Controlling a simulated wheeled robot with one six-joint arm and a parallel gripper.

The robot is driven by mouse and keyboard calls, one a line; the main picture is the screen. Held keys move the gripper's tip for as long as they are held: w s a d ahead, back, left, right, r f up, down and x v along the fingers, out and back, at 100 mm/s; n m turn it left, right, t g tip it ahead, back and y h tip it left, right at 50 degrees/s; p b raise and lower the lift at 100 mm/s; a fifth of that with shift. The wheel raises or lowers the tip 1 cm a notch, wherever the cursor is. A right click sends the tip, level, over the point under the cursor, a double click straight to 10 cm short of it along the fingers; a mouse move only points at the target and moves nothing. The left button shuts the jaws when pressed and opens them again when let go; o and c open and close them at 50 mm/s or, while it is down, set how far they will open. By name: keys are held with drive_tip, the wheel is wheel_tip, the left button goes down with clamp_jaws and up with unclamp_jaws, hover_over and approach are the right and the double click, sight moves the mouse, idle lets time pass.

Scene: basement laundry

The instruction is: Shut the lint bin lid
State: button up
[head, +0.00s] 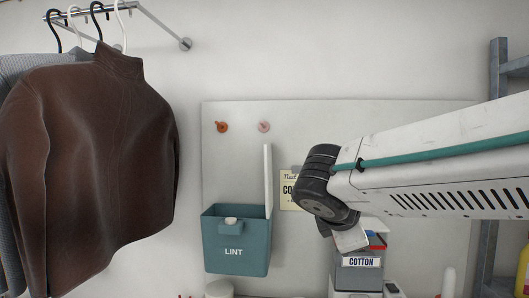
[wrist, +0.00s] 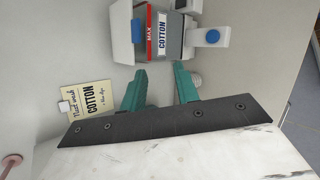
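The lint bin (head: 236,245) is a teal box labelled LINT, mounted low on a pale wall panel in the head view. Its lid (head: 268,178) is a thin white panel standing upright at the bin's right side, so the bin is open. A small light latch or knob (head: 231,221) sits on its front. My gripper (wrist: 161,88) shows two teal fingers spread apart with nothing between them in the wrist view. In the head view my wrist is right of the bin and lid, and the fingers are not clearly seen. The bin is not in the wrist view.
A grey COTTON container (head: 359,275) is below my wrist; it also shows ahead of the fingers in the wrist view (wrist: 172,45). A paper card (wrist: 90,103) is on the panel. An orange peg (head: 222,127) and pink peg (head: 264,127) are above the bin. A brown garment (head: 95,160) hangs left.

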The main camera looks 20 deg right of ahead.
sight(267, 149)
drive_tip(key=w+a+r+n+t, duration=0.3)
drive_tip(key=w+r+n, duration=0.2)
drive_tip(key=w+a+r+n+t, duration=0.3)
drive_tip(key=w+a+r+n, duration=0.1)
drive_tip(key=w+r+n, duration=0.1)
drive_tip(key=w+a+r+n+t, duration=0.3)
drive_tip(key=w+a+r+n, duration=0.1)
drive_tip(key=w+n, duration=0.1)
drive_tip(key=shift+w+a+r+n, duration=0.15)
drive_tip(key=shift+w+r+n, duration=0.25)
drive_tip(key=shift+n, duration=0.4)
drive_tip(key=shift+w+a+r+t, duration=0.1)
drive_tip(key=shift+a+r+t, duration=0.1)
drive_tip(key=shift+a+t, duration=0.1)
drive_tip(key=shift+n, duration=0.4)
drive_tip(key=x, duration=0.8)
drive_tip(key=shift+w+r, duration=0.15)
drive_tip(key=shift+w, duration=0.25)
drive_tip(key=shift+a, duration=0.1)
clamp_jaws()
